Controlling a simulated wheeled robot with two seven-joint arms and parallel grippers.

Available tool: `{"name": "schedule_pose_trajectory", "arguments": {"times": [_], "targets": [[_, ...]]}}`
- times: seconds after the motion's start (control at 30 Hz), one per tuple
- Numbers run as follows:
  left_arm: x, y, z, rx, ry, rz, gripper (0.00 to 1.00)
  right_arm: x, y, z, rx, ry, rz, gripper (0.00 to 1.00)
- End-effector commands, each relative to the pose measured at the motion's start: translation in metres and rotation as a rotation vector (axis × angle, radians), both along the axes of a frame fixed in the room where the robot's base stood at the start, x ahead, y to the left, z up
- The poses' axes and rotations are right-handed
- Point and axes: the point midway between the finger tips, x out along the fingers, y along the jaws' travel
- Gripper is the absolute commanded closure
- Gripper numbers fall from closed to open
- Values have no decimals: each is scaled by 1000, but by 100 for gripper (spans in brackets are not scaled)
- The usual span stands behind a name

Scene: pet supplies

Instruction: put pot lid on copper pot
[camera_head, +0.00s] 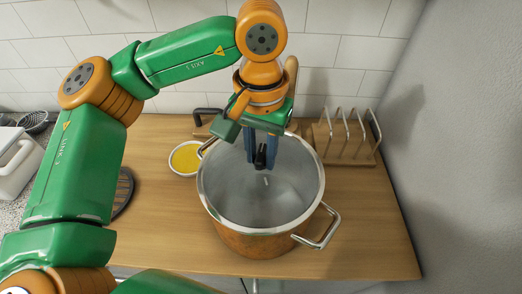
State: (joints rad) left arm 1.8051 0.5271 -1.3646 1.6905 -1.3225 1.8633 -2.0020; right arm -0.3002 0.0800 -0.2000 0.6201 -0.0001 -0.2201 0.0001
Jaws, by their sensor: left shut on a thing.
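The copper pot (250,243) stands on the wooden counter, with one steel handle at its front right and one at its back left. The pot lid (230,180) looks like clear glass with a steel rim and covers the pot's opening in this view. I cannot tell whether its rim touches the pot or is slightly above it. My left gripper (261,160) points down over the lid's middle and is shut on its dark knob, which is mostly hidden between the fingers. My right gripper is not in view.
A wooden rack (345,155) with metal loops stands at the back right. A small bowl of yellow food (186,158) is left of the pot. A dark round slatted piece (123,190) is partly behind my arm. The counter (370,235) is clear at right.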

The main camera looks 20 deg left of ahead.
Motion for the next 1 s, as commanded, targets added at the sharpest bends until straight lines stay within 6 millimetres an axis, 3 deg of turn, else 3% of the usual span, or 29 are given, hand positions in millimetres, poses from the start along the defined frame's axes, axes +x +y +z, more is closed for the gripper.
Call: {"name": "schedule_pose_trajectory", "arguments": {"times": [0.07, 0.1, 0.23, 0.57, 0.77, 0.83, 1.0], "targets": [[0, 0, 1, -1, -1, 0, 100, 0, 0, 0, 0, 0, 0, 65], [0, 0, 1, -1, -1, 0, 66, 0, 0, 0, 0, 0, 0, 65], [0, 0, 1, -1, -1, 0, 34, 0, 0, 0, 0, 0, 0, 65], [1, 0, 5, -1, -2, 1, 34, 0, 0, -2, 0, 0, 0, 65], [0, -1, 47, -2, -4, 1, 34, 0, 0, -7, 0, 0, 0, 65], [0, 0, 63, 0, -4, 1, 34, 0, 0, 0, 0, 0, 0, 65], [0, 0, 72, -1, -1, 0, 34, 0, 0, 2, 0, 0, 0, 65]]}}
